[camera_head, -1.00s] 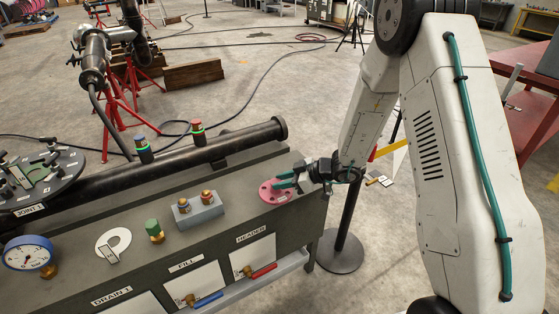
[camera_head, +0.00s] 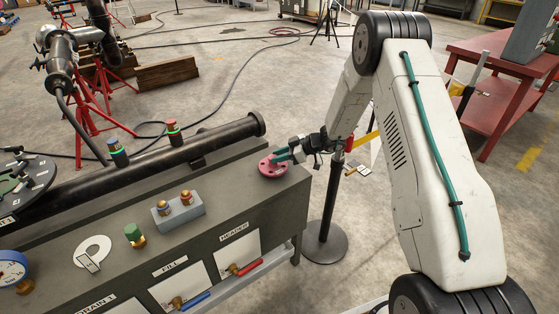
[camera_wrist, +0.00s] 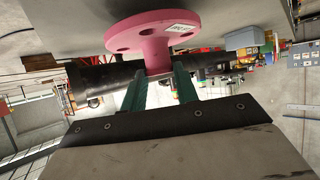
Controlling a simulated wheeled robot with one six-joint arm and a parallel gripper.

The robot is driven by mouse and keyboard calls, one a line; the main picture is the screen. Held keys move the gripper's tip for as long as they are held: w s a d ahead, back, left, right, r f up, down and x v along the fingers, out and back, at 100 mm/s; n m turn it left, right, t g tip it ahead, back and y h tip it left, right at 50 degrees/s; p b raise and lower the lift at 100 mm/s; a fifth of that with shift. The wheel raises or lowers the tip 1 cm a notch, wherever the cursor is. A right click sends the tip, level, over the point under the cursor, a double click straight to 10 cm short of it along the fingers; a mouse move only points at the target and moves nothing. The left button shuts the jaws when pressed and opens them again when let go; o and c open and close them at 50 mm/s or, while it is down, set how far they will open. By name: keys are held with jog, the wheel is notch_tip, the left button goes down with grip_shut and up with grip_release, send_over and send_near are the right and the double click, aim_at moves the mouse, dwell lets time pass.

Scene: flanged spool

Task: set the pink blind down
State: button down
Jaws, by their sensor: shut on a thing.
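The pink blind (camera_head: 271,168) is a round pink flange with bolt holes, a raised hub and a small white label. It is at the right end of the grey bench top (camera_head: 235,190), near the pipe's end. My gripper (camera_head: 283,156) comes from the right, its teal fingers shut on the hub. In the wrist view the teal fingers (camera_wrist: 160,88) hold the hub from both sides, and the blind's disc (camera_wrist: 150,32) lies beyond them, close to the bench surface. I cannot tell whether the disc touches the bench. The fingertips are partly hidden by the hub.
A black pipe (camera_head: 215,142) runs along the bench's back. A black post (camera_head: 325,210) stands past the bench's right end.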

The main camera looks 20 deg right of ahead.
jog(key=shift+f, duration=0.9)
jog(key=shift+f, duration=0.15)
jog(key=c, duration=1.1)
grip_release()
jog(key=shift+o, duration=0.2)
